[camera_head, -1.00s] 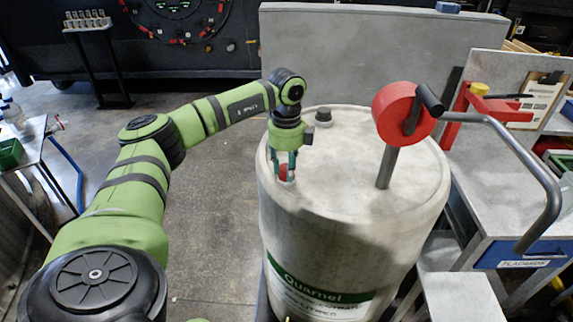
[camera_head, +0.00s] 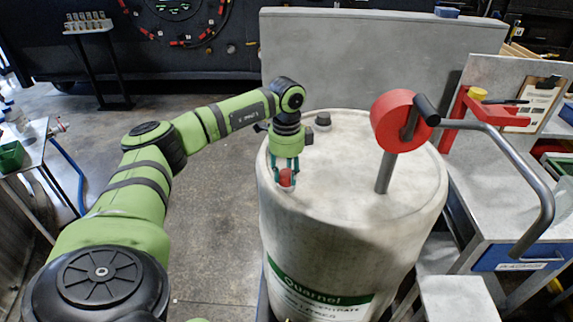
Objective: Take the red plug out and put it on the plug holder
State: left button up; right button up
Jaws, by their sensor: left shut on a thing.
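The red plug (camera_head: 286,178) is at the left part of the top of a large pale drum (camera_head: 345,235) with a green label. My left gripper (camera_head: 286,181) points down over it and is shut on the red plug, with a finger on each side. The plug's lower end is close to a pale ring on the drum top; I cannot tell whether it is still seated there. My right gripper is not in view. I cannot make out a plug holder for certain; a small stand with several pale pieces (camera_head: 88,22) is at the far left.
A red wheel (camera_head: 398,121) on a grey post with a bent metal handle (camera_head: 515,165) stands over the drum's right side. A dark cap (camera_head: 323,120) is on the drum top. A grey panel (camera_head: 375,50) stands behind. Open floor lies to the left.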

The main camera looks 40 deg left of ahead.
pick_arm(q)
jog(key=n+p, duration=0.1)
jog(key=n, duration=0.2)
jog(key=shift+r+n+p, duration=0.1)
jog(key=shift+n+p, duration=0.2)
jog(key=shift+p, duration=0.1)
jog(key=shift+n, duration=0.7)
jog(key=o, duration=1.3)
jog(key=shift+c, duration=0.2)
jog(key=shift+c, duration=0.4)
